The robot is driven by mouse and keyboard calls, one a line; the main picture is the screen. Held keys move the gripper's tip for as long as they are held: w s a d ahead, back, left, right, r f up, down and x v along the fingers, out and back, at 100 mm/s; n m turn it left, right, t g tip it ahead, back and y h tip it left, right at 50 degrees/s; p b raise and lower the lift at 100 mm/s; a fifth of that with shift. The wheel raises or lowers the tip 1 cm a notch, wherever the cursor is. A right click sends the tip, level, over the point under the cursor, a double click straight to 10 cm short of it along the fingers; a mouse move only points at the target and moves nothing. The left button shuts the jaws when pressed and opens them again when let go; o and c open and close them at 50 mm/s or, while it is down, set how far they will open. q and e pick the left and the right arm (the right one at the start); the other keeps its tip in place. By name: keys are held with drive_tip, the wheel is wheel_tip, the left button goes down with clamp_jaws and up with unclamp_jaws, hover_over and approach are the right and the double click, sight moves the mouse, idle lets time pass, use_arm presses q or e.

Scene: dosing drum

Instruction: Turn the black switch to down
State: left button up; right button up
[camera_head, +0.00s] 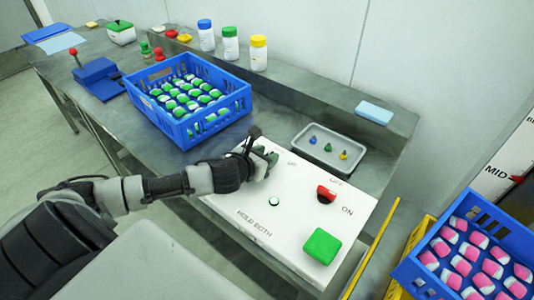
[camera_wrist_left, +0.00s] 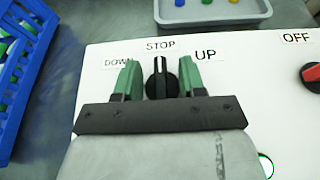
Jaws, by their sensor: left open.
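The black switch (camera_wrist_left: 161,82) is a round knob on the white control panel (camera_head: 290,205), with the labels DOWN, STOP and UP around it. Its ridge points straight up at STOP in the left wrist view. My left gripper (camera_wrist_left: 161,79) is open, with one green-padded finger on each side of the knob. I cannot tell whether the fingers touch it. In the head view my left gripper (camera_head: 264,158) is over the far left part of the panel and hides the knob. My right gripper is in neither view.
The panel also has a red switch (camera_head: 326,194), a green square button (camera_head: 321,246) and a small round button (camera_head: 274,201). A grey tray (camera_head: 308,148) lies behind it. A blue crate (camera_head: 190,133) stands left; another crate (camera_head: 427,272) with pink-white pieces is at right.

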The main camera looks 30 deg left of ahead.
use_arm(q)
drive_tip(key=shift+w+f, duration=0.1)
drive_tip(key=shift+w, duration=0.15)
clamp_jaws()
